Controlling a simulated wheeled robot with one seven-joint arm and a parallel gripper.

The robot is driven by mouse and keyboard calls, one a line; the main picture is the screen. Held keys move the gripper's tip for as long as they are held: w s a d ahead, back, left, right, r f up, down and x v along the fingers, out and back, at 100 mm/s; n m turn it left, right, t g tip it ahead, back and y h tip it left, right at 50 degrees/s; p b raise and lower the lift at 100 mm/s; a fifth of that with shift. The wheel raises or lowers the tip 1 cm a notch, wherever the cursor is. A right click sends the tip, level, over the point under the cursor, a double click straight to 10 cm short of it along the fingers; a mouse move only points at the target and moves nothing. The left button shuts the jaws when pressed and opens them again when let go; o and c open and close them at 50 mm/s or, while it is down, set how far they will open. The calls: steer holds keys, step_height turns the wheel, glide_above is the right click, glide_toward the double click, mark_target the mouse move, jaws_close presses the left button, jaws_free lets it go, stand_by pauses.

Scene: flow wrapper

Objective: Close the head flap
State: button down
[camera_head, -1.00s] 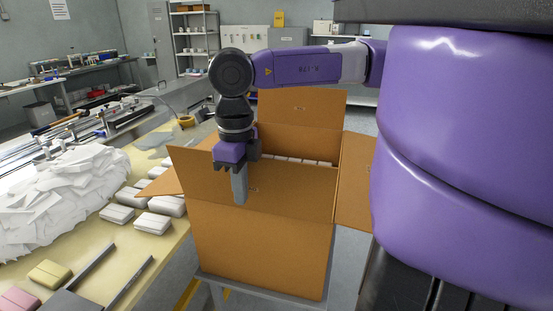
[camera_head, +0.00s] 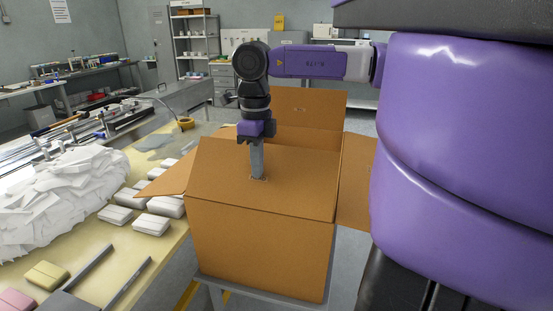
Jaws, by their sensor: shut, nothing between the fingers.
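A brown cardboard box (camera_head: 258,245) stands in the middle of the view with its flaps spread. The near flap (camera_head: 290,184) is folded inward over the opening and slopes up toward the back. My gripper (camera_head: 257,178) is shut and empty, pointing down, with its fingertips at the upper face of this flap near its small slot. The far flap (camera_head: 318,102) stands up at the back. The left flap (camera_head: 171,178) and the right flap (camera_head: 357,182) stick outward. Which flap is the head flap cannot be told. The near flap hides most of the box's inside.
The box rests on a grey stand (camera_head: 262,291). A pale yellow table (camera_head: 112,250) at the left holds white packs (camera_head: 151,224) and a heap of white wrappers (camera_head: 62,205), close to the left flap. Shelves (camera_head: 196,50) stand far behind.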

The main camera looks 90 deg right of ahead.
steer(key=shift+s+d, duration=0.2)
steer(key=shift+d, duration=0.75)
step_height(320, 180, up, 7)
steer(key=a+p, duration=0.1)
steer(key=p, duration=0.2)
steer(key=shift+p, duration=0.35)
steer(key=shift+w+a, duration=0.1)
steer(key=shift+w, duration=0.05)
